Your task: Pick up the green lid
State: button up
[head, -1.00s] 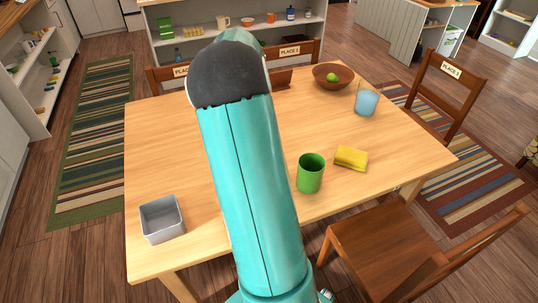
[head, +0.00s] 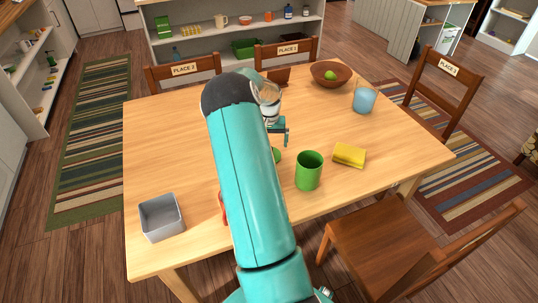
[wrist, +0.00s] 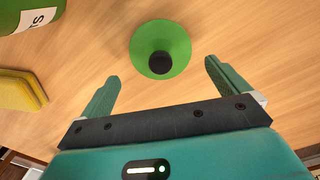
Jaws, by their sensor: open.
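The green lid (wrist: 160,35), a round disc with a black knob, lies on the wooden table in the wrist view. In the head view only a small green edge of it (head: 277,155) shows beside my arm, which hides the rest. My gripper (wrist: 162,73) is open and empty, its two fingers apart and pointing toward the lid. The lid's near edge and knob are roughly centred between the fingertips in the picture. In the head view my gripper (head: 285,131) shows partly, above the table.
A green canister (head: 309,171) stands close to the lid, with a yellow sponge (head: 349,155) to its right. A grey bin (head: 161,218) is at the table's left front. A glass (head: 365,97) and a brown bowl (head: 331,75) stand farther back. Something red (head: 223,207) is mostly hidden.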

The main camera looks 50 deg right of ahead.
jog(key=f, duration=0.5)
jog(key=shift+a, duration=0.2)
jog(key=c, duration=0.8)
